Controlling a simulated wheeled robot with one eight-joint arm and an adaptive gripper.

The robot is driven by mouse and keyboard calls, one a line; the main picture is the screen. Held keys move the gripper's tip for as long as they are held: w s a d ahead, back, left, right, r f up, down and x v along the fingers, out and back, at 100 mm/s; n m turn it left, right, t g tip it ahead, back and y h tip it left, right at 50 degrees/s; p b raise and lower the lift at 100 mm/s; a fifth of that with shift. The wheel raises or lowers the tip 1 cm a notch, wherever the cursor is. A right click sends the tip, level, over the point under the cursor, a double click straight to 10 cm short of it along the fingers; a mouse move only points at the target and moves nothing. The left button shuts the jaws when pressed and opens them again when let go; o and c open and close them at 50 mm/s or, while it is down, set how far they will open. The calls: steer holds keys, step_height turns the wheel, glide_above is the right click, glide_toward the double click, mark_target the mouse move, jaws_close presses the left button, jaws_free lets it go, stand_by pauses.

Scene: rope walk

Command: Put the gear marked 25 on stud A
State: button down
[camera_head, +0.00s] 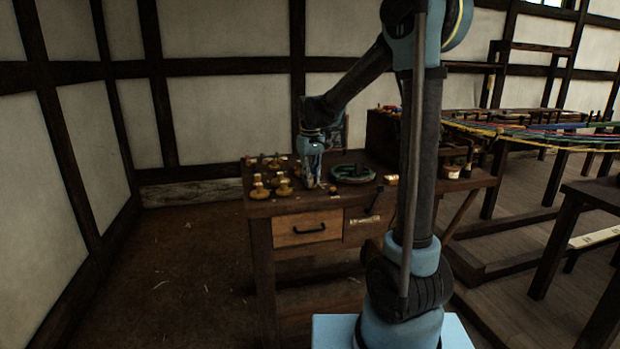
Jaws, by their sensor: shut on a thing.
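My gripper (313,182) points down over the front middle of the wooden workbench, left of a round green gear-like wheel. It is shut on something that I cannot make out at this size. Several yellow-brown gears with pale tags stand at the bench's left end, among them a front-left gear (259,192) and a gear beside it (284,188). The number 25 cannot be read on any of them. Stud A cannot be told apart from here.
The green wheel (352,174) lies flat at the bench's middle. A dark wooden box (383,135) stands behind it. The bench (280,207) has a drawer (306,228) and a crank handle in front. Coloured ropes (540,132) stretch to the right. The floor at left is clear.

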steer(key=shift+f, duration=0.15)
steer(key=c, duration=1.4)
jaws_free()
steer(key=shift+r, duration=4)
